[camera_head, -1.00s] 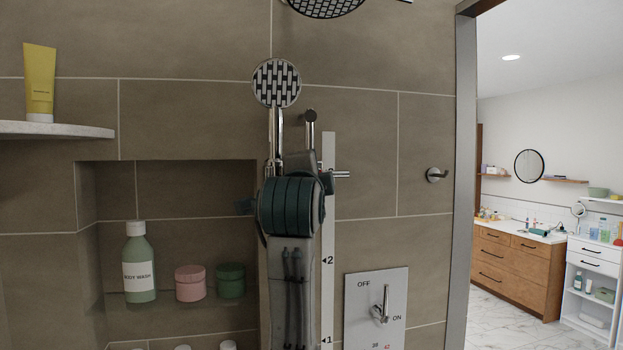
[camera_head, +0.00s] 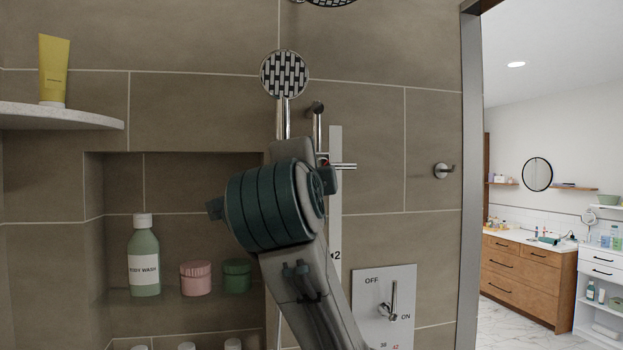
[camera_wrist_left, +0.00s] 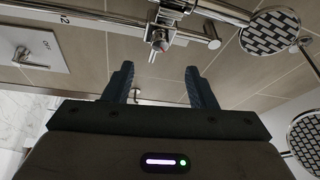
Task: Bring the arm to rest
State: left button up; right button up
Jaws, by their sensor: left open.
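My left gripper (camera_wrist_left: 158,72) shows in the left wrist view with its two dark fingers apart and nothing between them. The chrome slider bracket (camera_wrist_left: 162,38) of the shower rail appears beyond the fingertips. I cannot tell the exact gap. In the head view, one of my arms rises from the bottom middle in front of the rail, leaning to the left, with a large teal joint; its gripper is hidden there. The round hand shower (camera_head: 285,74) hangs above that joint, and also shows in the wrist view (camera_wrist_left: 270,32). My right gripper is not in view.
A valve panel (camera_head: 401,277) with a lever is right of the arm. A niche at left holds a body wash bottle (camera_head: 144,262), a pink jar (camera_head: 196,279) and a green jar (camera_head: 237,276). A yellow tube (camera_head: 53,70) stands on a corner shelf (camera_head: 60,117). A hook (camera_head: 443,170) is further right.

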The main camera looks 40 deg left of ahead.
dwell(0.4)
